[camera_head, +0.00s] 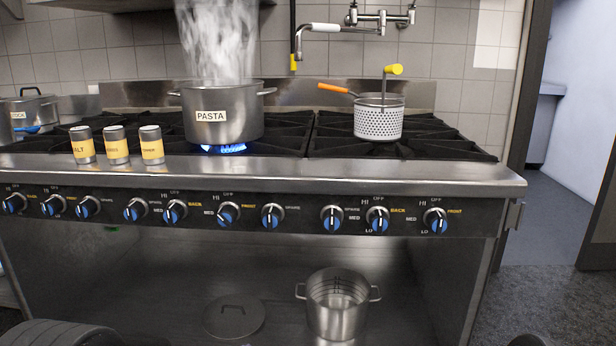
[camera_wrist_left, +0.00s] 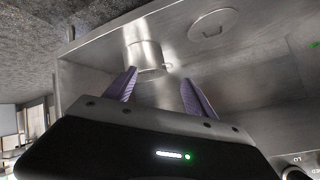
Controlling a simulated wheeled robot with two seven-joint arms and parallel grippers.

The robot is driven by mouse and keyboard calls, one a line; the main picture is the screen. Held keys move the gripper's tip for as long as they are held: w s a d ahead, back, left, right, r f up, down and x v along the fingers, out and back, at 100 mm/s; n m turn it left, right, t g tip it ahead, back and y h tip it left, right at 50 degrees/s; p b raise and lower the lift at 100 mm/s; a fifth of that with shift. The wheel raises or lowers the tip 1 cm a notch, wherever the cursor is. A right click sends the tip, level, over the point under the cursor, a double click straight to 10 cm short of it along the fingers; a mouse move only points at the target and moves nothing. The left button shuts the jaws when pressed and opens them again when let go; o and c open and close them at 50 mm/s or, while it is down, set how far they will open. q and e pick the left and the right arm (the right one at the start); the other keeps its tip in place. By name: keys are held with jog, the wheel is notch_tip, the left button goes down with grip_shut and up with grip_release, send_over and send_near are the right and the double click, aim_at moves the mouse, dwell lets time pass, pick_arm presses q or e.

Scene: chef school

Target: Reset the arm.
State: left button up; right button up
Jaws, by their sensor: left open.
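My left gripper (camera_wrist_left: 159,77) is open in the left wrist view, with its two purple fingers apart and nothing between them. Beyond the fingertips are a steel pot (camera_wrist_left: 148,58) and a round lid (camera_wrist_left: 213,24) inside the lower shelf of the stove, apart from the fingers. In the head view neither gripper shows; a dark ribbed part of my own body, probably an arm, shows at the bottom left edge. My right gripper is out of sight.
A steaming pot labelled PASTA (camera_head: 223,115) stands over a blue flame. A perforated basket (camera_head: 378,121) and several shakers (camera_head: 116,145) stand on the stove. Knobs (camera_head: 228,214) line its front. The lower shelf holds an open pot (camera_head: 337,310) and a lid (camera_head: 234,319). Floor is clear at right.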

pick_arm(q)
jog(key=s+d+f+n+g+h, duration=0.15)
jog(key=s+f+n+g, duration=0.35)
jog(key=s+f, duration=0.85)
jog(key=s+d+f+n+g, duration=0.2)
jog(key=s+f+n+g, duration=0.25)
jog(key=s+f, duration=0.95)
jog(key=s+r+p, duration=0.2)
jog(key=r+p, duration=1.3)
jog(key=r, duration=0.1)
jog(key=s+r+p, duration=0.3)
jog(key=r+p, duration=1.2)
jog(key=r, duration=0.2)
jog(key=shift+d, duration=0.4)
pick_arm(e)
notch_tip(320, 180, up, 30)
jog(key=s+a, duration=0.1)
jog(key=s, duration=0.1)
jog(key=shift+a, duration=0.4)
pick_arm(q)
jog(key=shift+w+f+h, duration=0.1)
jog(key=shift+h, duration=0.15)
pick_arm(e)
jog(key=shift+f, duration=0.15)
